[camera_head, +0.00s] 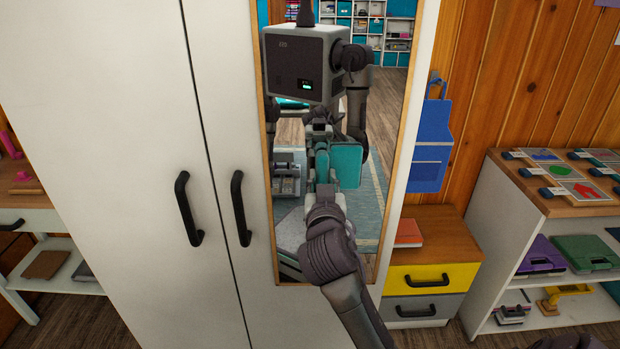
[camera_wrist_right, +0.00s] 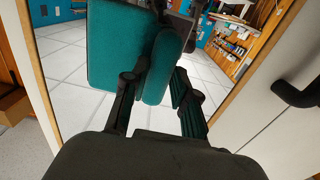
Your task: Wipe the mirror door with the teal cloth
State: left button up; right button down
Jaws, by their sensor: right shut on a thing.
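The mirror (camera_head: 385,110) is a tall, wood-framed panel on a white cabinet door, and it fills much of the right wrist view (camera_wrist_right: 70,105). My right gripper (camera_head: 323,170) is in front of it, near its middle. In the right wrist view the gripper (camera_wrist_right: 156,88) is shut on the teal cloth (camera_wrist_right: 165,65), a padded-looking piece between the fingers. Teal also shows in the head view (camera_head: 346,165), where cloth and reflection overlap. I cannot tell whether the cloth touches the glass. My left gripper is not directly in view.
White cabinet doors with black handles (camera_head: 188,208) (camera_head: 240,208) stand to the left of the mirror. At the right are a drawer unit (camera_head: 445,245) and a low shelf (camera_head: 500,200) with cases. The robot and room inside the mirror are reflections.

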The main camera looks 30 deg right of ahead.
aim_at(303, 182)
jog(key=shift+s+d, duration=0.2)
jog(key=shift+d, duration=0.15)
jog(key=shift+f, duration=0.1)
notch_tip(303, 182, down, 4)
jog(key=b, duration=0.3)
jog(key=shift+a, duration=0.1)
jog(key=shift+w+a+b, duration=0.25)
jog(key=shift+w+a, duration=0.2)
jog(key=shift+a, duration=0.25)
jog(key=shift+w+a+b, duration=0.2)
jog(key=shift+w+a, duration=0.2)
jog(key=shift+a, duration=0.25)
jog(key=shift+w+a+b, duration=0.25)
jog(key=shift+w+a, duration=0.2)
jog(key=shift+a, duration=0.25)
jog(key=shift+w+a+b, duration=0.25)
jog(key=shift+w+a, duration=0.2)
jog(key=shift+a, duration=0.3)
jog(key=shift+w+a+b, duration=0.3)
jog(key=shift+w+a, duration=0.15)
jog(key=shift+a, duration=0.25)
jog(key=shift+w+a+b, duration=0.25)
jog(key=shift+w+a, duration=0.2)
jog(key=shift+a, duration=0.3)
jog(key=shift+r, duration=0.2)
